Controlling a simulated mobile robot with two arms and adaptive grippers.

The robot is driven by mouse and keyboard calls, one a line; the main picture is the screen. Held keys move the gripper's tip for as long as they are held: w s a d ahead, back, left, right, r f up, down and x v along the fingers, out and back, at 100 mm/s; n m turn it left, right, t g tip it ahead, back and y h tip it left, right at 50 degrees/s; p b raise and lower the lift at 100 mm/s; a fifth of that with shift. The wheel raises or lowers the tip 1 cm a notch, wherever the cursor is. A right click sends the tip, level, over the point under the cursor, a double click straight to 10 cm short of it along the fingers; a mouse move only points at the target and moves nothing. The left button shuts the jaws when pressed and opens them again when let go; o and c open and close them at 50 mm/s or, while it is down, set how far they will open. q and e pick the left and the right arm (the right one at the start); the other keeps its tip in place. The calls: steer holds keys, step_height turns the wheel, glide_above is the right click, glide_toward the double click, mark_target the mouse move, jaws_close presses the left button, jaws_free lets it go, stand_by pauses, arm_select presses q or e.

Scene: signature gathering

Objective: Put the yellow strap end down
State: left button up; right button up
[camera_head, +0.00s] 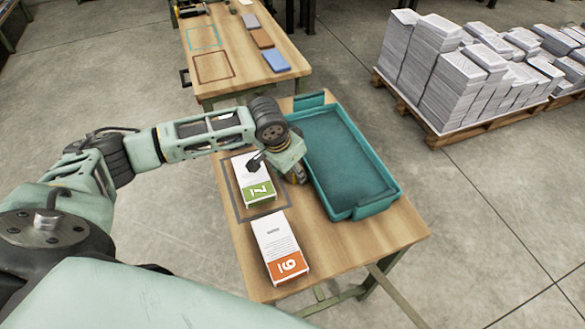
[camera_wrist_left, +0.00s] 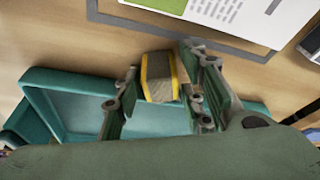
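My left gripper (camera_head: 295,175) hangs low over the near table, between the green-numbered packet and the teal tray. In the left wrist view, the fingers of this gripper (camera_wrist_left: 160,90) stand close on both sides of a small greyish-brown block with yellow edges, which looks like the yellow strap end (camera_wrist_left: 158,78). They appear shut on it. Its contact with the wood below is hard to judge. My right gripper is not in view.
The teal tray (camera_head: 313,189) looks empty. A green-numbered packet (camera_head: 252,172) lies inside a dark outline, with an orange-numbered packet (camera_head: 275,239) nearer. Another table (camera_head: 240,68) holds coloured pads behind. Paper stacks (camera_head: 460,75) stand on pallets at right.

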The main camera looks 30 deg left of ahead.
arm_select(q)
steer(key=shift+o, duration=0.7)
steer(key=shift+r, duration=0.15)
steer(key=v, duration=1.1)
steer(key=shift+o, duration=0.6)
steer(key=shift+s+r+p, duration=0.1)
steer(key=shift+r+p, duration=0.2)
steer(key=shift+p, duration=0.1)
steer(key=p+x, duration=0.2)
steer(key=x, duration=0.9)
steer(key=shift+w+f+p, duration=0.1)
steer(key=shift+w+p, duration=0.1)
steer(key=shift+p, duration=0.1)
steer(key=shift+c, duration=0.2)
jaws_close()
